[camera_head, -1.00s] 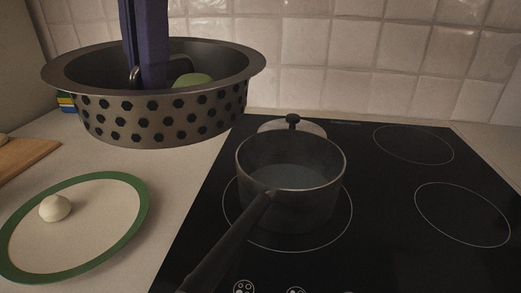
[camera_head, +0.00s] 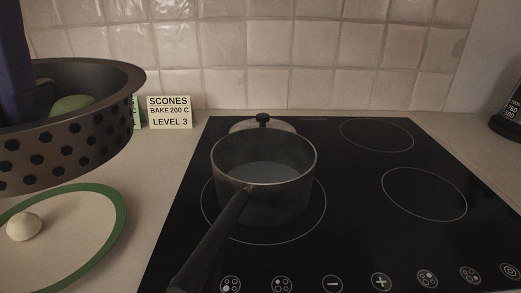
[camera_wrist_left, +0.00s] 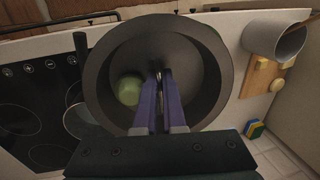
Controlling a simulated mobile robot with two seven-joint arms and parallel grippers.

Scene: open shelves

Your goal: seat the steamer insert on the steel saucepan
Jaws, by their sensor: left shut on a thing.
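The steamer insert (camera_head: 75,145) is a dark metal bowl with a wide rim and rows of holes, cut off by the left edge in the head view. It hangs in the air over the counter, left of the saucepan and apart from it. My left gripper (camera_wrist_left: 158,88) is shut on its upright inner handle. A green round item (camera_head: 72,104) lies inside the insert. The steel saucepan (camera_head: 268,203) stands upright and open on the hob, its dark handle pointing to the front left. In the wrist view the insert (camera_wrist_left: 222,75) hides part of it. My right gripper is out of view.
A lid (camera_head: 263,124) lies behind the saucepan. A green-rimmed plate (camera_head: 112,222) with a white round item (camera_head: 24,227) sits below the insert. A scones card (camera_head: 170,112) stands by the wall. The hob (camera_head: 375,245) right of the saucepan is clear.

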